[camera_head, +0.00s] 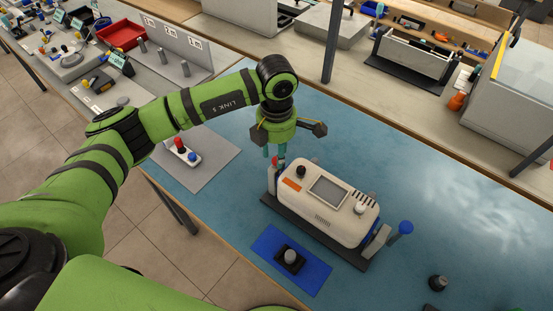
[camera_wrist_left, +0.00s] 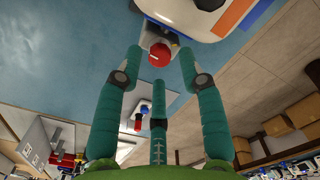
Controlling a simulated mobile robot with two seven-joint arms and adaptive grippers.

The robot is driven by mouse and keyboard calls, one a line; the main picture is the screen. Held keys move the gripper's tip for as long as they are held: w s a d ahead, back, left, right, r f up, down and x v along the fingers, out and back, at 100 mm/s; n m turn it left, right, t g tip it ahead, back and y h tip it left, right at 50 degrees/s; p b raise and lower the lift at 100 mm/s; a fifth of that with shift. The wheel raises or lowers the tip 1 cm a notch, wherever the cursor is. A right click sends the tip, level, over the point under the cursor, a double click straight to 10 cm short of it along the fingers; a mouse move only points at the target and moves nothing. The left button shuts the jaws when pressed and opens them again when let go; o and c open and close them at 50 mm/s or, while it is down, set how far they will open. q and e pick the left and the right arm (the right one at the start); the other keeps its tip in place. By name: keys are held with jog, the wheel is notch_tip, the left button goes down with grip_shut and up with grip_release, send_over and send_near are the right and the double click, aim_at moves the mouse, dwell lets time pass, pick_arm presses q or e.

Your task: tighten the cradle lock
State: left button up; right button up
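A white monitor (camera_head: 312,217) with a grey screen lies in a dark cradle (camera_head: 312,238) on the blue table top. A red knob (camera_wrist_left: 160,54) stands on a grey block at the cradle's left end. It also shows, partly covered, in the head view (camera_head: 273,161). My left gripper (camera_head: 276,153) points down at the red knob. Its teal fingers are spread in the left wrist view (camera_wrist_left: 161,55), with the knob between the tips and gaps visible. My right gripper is not in view.
A blue mat (camera_head: 270,259) with a black knobbed part lies in front of the cradle. A dark weight (camera_head: 437,282) stands at the lower right. The table right of the monitor is mostly clear.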

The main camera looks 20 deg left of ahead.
pick_arm(q)
jog(key=shift+f, duration=0.1)
jog(key=shift+f+b, duration=1.2)
jog(key=shift+b, duration=0.05)
grip_shut()
